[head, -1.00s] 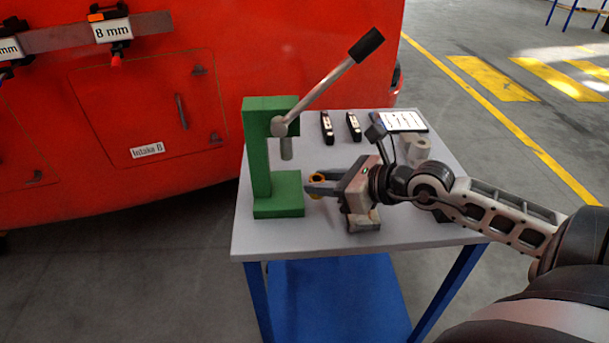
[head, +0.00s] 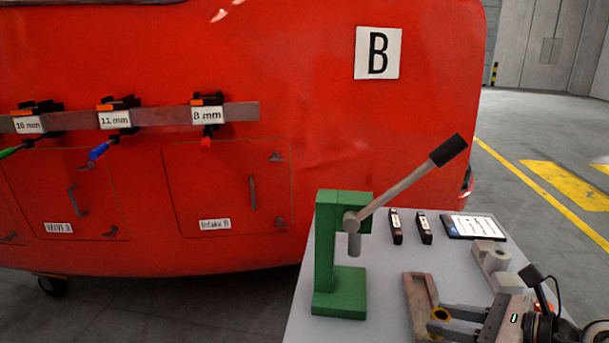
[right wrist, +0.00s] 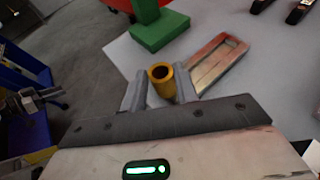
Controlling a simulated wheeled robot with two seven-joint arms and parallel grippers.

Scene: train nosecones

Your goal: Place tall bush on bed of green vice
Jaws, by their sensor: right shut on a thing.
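The green vice (head: 325,250) stands on the grey table, a post with a lever and a ram above its flat bed (head: 342,292). The bed shows bare in the head view, and its lower part (right wrist: 160,32) is at the top of the right wrist view. My right gripper (head: 442,318) is shut on the tall bush (right wrist: 161,82), a yellow hollow cylinder held upright between the fingertips. In the head view only a small yellow ring of the bush (head: 440,314) shows. The gripper is to the right of the bed and nearer to me, apart from it. My left gripper is out of view.
A shallow brownish holder (head: 414,290) lies beside the gripper; it also shows in the right wrist view (right wrist: 222,68). Two black items (head: 396,227), a tablet (head: 473,227) and a grey block (head: 490,258) are farther back. A red train body (head: 250,70) stands behind the table.

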